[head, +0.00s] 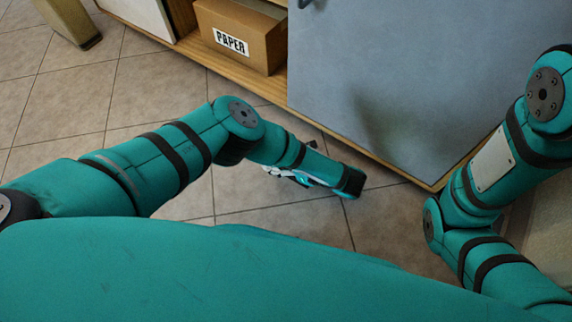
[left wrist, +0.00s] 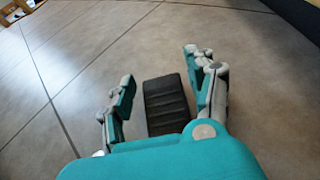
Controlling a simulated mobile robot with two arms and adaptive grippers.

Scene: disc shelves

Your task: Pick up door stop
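The door stop (left wrist: 167,104) is a black ribbed block on the tiled floor in the left wrist view. My left gripper (left wrist: 158,68) is open, with one finger on each side of the door stop. A gap shows between the door stop and the left finger; the right finger is closer to it. I cannot tell whether either finger touches it. The near end of the door stop is hidden by my gripper body. In the head view the left gripper is mostly hidden by my wrist, and I cannot make out the door stop. My right gripper is out of view.
A grey-blue cabinet door (head: 420,75) stands close in front of my left wrist in the head view. A cardboard box (head: 241,33) marked PAPER sits on a low wooden shelf (head: 205,55).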

